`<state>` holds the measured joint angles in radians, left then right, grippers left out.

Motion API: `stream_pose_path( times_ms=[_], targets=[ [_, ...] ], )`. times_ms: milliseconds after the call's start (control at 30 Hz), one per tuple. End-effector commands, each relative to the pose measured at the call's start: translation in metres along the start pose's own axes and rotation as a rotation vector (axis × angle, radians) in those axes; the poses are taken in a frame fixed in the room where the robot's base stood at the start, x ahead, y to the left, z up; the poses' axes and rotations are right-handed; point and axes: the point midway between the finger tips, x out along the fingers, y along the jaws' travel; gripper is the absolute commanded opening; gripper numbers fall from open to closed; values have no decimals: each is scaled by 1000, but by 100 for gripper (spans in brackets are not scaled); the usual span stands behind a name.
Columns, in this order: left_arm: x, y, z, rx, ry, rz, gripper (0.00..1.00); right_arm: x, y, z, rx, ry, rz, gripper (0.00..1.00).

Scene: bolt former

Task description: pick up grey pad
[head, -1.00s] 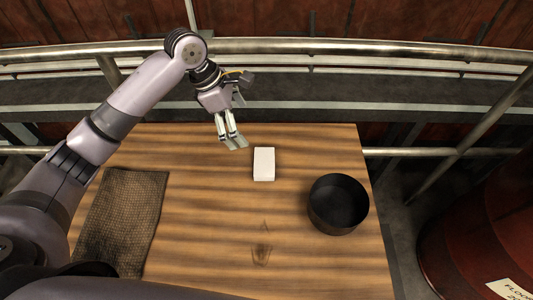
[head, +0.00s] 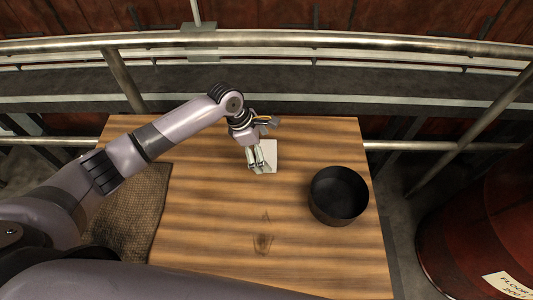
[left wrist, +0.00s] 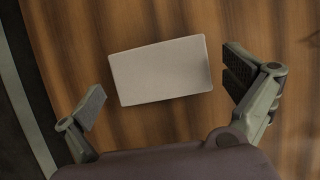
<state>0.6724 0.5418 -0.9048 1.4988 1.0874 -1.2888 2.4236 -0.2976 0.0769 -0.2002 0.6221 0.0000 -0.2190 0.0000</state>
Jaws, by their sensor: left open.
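The grey pad, a pale rectangular block (left wrist: 160,70), lies flat on the wooden table. In the head view the pad (head: 270,150) is partly hidden behind my left gripper (head: 264,170). In the left wrist view my left gripper (left wrist: 165,95) is open and empty. One finger is left of the pad and the other right of it, with a gap on each side. The pad lies slightly tilted in that view and nothing touches it. My right gripper is not in view.
A round black bowl (head: 338,195) stands on the right of the wooden table (head: 210,235). A dark woven mat (head: 135,210) lies on the left, partly under my arm. A metal railing (head: 330,39) runs behind the table. A red barrel (head: 480,240) stands at the right.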

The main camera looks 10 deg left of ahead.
Motion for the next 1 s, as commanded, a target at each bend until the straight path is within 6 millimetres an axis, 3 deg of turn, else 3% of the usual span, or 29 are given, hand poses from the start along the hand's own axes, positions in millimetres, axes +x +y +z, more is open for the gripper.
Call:
stream_pose_path(
  times_ms=[300, 767, 1000],
  targets=[
    [7, 0, 0, 0, 1, 2, 100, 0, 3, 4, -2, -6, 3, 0],
    [7, 0, -1, 0, 1, 1, 70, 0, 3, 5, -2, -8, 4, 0],
    [5, 0, 0, 0, 1, 1, 69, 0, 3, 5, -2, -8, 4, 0]
  ],
)
